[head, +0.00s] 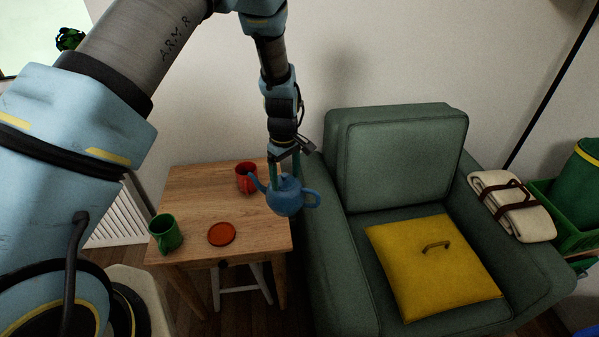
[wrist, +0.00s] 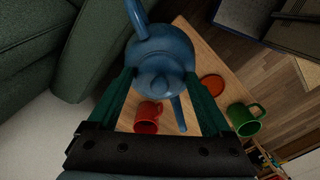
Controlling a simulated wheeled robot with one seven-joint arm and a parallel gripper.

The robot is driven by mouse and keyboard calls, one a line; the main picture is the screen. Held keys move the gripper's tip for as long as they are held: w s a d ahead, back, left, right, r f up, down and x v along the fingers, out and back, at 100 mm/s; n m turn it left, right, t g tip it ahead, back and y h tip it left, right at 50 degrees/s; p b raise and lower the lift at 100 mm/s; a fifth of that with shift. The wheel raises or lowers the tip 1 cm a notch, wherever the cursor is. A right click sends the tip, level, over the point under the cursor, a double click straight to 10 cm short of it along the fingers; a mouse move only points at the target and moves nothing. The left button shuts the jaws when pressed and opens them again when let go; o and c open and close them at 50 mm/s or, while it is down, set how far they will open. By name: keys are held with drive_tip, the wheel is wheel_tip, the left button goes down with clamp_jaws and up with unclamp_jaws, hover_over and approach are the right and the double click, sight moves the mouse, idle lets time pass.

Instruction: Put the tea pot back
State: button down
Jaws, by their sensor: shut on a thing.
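A blue tea pot (head: 287,197) hangs in my gripper (head: 284,180) at the right edge of the wooden side table (head: 191,199), close to the armchair's arm. In the wrist view the tea pot (wrist: 162,62) sits between the two green fingers of my gripper (wrist: 165,85), which are shut on it. A round red-orange coaster (head: 221,234) lies bare on the table near its front. It also shows in the wrist view (wrist: 212,84). The tea pot appears to be above the table; its exact height is hard to tell.
A red mug (head: 246,178) stands on the table just left of the tea pot. A green mug (head: 165,234) stands at the table's front left corner. A green armchair (head: 398,150) with a yellow cushion (head: 431,265) is at right.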

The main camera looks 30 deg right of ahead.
drive_tip(key=w+a, duration=0.3)
drive_tip(key=a, duration=1.1)
drive_tip(key=w+a+m, duration=0.1)
drive_tip(key=w+a, duration=0.2)
drive_tip(key=a, duration=1.1)
drive_tip(key=w+a+m, duration=0.1)
drive_tip(key=w+a, duration=0.1)
drive_tip(key=a, duration=1.2)
drive_tip(key=shift+w+a+r, duration=0.2)
drive_tip(key=shift+w+r, duration=0.2)
drive_tip(key=shift+r, duration=0.05)
